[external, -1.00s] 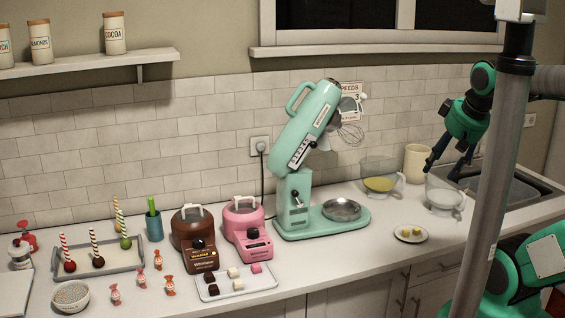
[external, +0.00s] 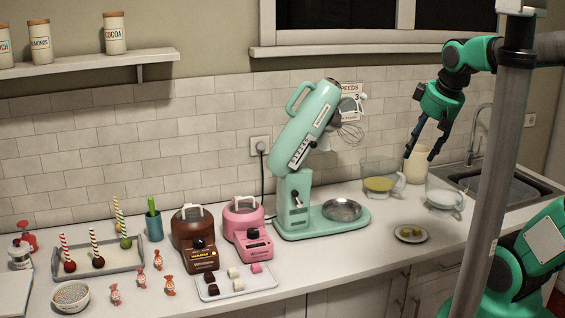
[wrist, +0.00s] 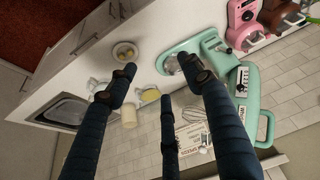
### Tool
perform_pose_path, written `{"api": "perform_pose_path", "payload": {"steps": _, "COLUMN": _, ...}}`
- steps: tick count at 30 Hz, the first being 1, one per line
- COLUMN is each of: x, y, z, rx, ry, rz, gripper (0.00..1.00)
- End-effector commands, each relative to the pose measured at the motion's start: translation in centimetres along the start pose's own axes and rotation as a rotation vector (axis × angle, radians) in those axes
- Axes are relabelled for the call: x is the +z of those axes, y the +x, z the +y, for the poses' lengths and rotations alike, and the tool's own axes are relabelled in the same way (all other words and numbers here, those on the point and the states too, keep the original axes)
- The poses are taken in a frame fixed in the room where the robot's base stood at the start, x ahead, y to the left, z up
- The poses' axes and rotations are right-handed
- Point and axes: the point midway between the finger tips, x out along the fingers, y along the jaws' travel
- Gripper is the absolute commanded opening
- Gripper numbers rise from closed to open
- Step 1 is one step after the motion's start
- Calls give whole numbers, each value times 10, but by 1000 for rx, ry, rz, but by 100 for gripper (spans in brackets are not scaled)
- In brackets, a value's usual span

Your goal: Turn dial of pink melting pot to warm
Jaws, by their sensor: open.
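The pink melting pot (external: 243,222) stands on the counter between the brown pot and the mint mixer. Its black dial (external: 252,233) is on the sloped front panel; its setting is too small to read. The pot also shows at the top right of the wrist view (wrist: 240,18), with its dial (wrist: 246,15). My gripper (external: 426,150) is open and empty, fingers down, above the right part of the counter near the measuring jugs, well to the right of the pink pot. In the wrist view its dark fingers (wrist: 165,90) are spread apart.
The mint stand mixer (external: 297,205), head tilted up, stands between my gripper and the pink pot. A brown melting pot (external: 192,232) is left of the pink one. A tray of chocolates (external: 238,284) lies in front. Jugs (external: 379,178) and a small plate (external: 411,239) are below my gripper.

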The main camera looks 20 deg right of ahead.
Motion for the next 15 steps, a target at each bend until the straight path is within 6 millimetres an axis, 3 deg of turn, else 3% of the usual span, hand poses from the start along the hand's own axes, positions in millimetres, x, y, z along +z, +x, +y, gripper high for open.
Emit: {"api": "perform_pose_path", "payload": {"steps": 15, "x": -113, "y": 38, "z": -43, "rx": -71, "ry": -339, "rz": -99, "gripper": 51}}
